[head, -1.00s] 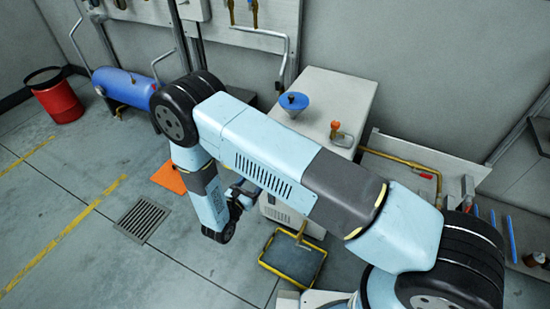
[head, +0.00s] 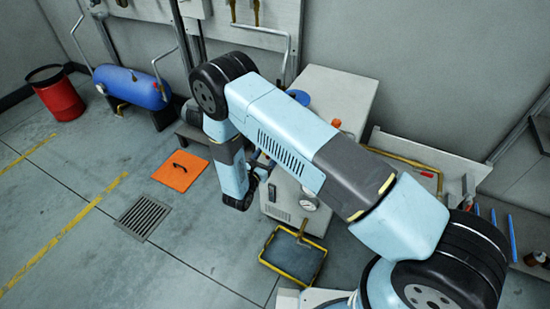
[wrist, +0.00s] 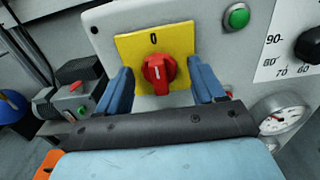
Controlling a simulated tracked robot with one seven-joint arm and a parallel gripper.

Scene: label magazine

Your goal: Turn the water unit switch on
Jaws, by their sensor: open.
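The water unit switch (wrist: 158,70) is a red rotary knob on a yellow plate (wrist: 128,46) in the wrist view. A "0" is printed at the plate's top, and the knob's pale mark points up towards it. The plate sits on the front of the white unit (head: 338,92), which also shows in the wrist view (wrist: 210,14). My gripper (wrist: 161,80) is open, with one blue finger on each side of the knob. Gaps show between fingers and knob; depth is hard to judge. In the head view my arm hides the switch.
A green button (wrist: 236,17), a dial with a black knob (wrist: 309,46) and a round gauge (wrist: 280,122) are right of the switch. A yellow-rimmed tray (head: 267,262) lies below the unit. An orange plate (head: 181,171) and a drain grate (head: 143,217) are on the floor.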

